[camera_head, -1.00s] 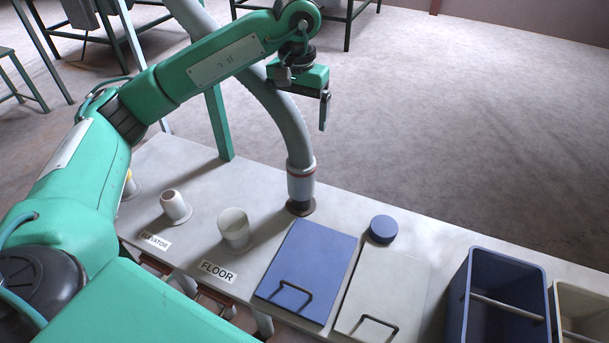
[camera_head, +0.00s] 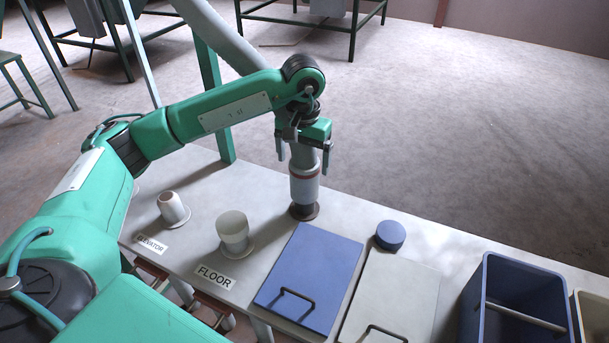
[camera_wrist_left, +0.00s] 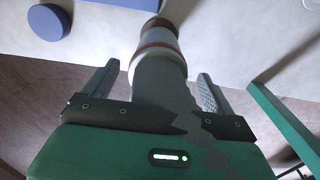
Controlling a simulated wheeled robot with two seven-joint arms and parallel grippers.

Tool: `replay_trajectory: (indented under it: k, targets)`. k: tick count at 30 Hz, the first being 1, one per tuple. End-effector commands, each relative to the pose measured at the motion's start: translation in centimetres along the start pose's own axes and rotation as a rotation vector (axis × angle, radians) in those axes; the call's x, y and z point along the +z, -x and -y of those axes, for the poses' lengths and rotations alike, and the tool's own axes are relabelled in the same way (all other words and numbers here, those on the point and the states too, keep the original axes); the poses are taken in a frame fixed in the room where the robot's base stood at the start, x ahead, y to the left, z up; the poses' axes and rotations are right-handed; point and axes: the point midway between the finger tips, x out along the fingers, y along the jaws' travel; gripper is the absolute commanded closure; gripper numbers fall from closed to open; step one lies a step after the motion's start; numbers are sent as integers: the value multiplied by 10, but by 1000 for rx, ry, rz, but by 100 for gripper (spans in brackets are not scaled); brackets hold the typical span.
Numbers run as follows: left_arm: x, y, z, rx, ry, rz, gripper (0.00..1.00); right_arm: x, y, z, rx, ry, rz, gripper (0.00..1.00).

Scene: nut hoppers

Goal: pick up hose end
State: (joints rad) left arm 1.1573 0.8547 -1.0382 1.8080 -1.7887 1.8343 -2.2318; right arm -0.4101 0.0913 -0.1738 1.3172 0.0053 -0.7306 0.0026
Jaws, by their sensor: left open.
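The hose end (camera_head: 304,187) is a grey cuff with a red band at the foot of a thick grey hose (camera_head: 222,38). It stands upright on a dark round fitting (camera_head: 303,212) at the back of the white table. My left gripper (camera_head: 303,166) is open, with one finger on each side of the hose just above the red band. In the left wrist view the hose end (camera_wrist_left: 157,50) lies between the two spread fingers (camera_wrist_left: 152,92), with a gap on both sides. My right gripper is not in view.
A cup-like spout labelled FLOOR (camera_head: 233,230) and another labelled ELEVATOR (camera_head: 173,209) stand at left on the table. A blue lid (camera_head: 313,270), a blue round cap (camera_head: 390,235) and a blue bin (camera_head: 500,275) are to the right. A green post (camera_head: 218,125) rises behind.

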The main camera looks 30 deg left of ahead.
Motion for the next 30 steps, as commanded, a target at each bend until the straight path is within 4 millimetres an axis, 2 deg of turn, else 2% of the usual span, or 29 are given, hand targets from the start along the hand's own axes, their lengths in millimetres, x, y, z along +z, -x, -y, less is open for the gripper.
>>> replay_trajectory:
  k: [7, 12, 16, 25, 26, 30]
  targets:
    - [-1, -17, 0, 0, 0, 3, 11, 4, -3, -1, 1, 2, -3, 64]
    - [-3, -39, -2, 0, 0, 4, 11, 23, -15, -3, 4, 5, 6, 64]
    - [-4, -56, -2, 0, 0, 2, 11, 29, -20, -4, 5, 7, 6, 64]
    - [-4, -62, -2, 1, -1, 0, 11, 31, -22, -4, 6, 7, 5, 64]
    - [-4, -62, -2, 1, 0, 0, 15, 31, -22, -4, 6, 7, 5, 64]
    - [-4, -62, -2, 1, 0, 0, 42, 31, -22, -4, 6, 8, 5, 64]
